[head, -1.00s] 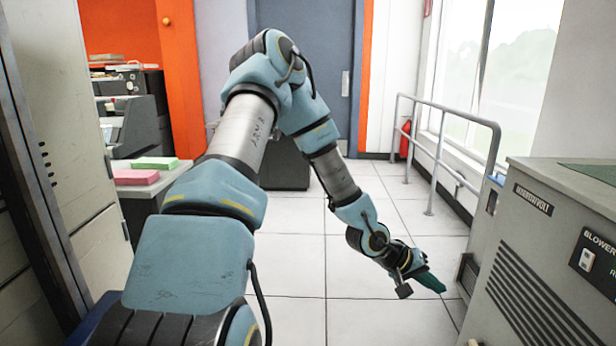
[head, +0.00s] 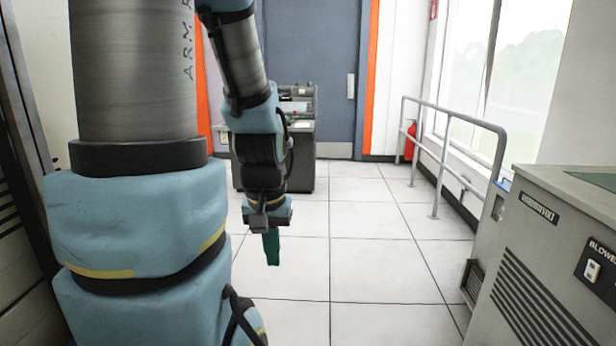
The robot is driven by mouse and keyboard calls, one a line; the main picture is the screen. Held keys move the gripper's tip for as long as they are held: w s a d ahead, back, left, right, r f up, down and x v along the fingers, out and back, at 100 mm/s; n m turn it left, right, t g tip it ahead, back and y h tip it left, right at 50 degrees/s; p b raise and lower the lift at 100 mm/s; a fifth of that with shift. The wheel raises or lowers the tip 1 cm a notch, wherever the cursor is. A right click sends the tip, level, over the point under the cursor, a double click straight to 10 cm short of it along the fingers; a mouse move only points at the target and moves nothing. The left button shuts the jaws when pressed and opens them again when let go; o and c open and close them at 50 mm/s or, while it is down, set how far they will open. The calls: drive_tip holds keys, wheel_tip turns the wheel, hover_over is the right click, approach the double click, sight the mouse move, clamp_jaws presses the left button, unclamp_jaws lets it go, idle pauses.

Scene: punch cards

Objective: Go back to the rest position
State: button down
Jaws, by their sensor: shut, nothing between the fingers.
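My gripper (head: 271,249) hangs at the end of my blue and grey arm, left of the middle in the head view. Its green fingers point straight down over the white tiled floor (head: 365,265). The fingers are together and hold nothing. My arm fills much of the left side and its upper part runs out of the top of the picture.
A grey cabinet (head: 480,310) with vents stands close at the right. A metal railing (head: 440,160) runs along the window, with a red extinguisher (head: 410,142) behind it. A dark machine (head: 302,150) stands before the blue-grey door (head: 312,45). The middle floor is clear.

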wheel_tip(320, 180, up, 13)
drive_tip(key=p, duration=1.2)
drive_tip(key=shift+r, duration=0.2)
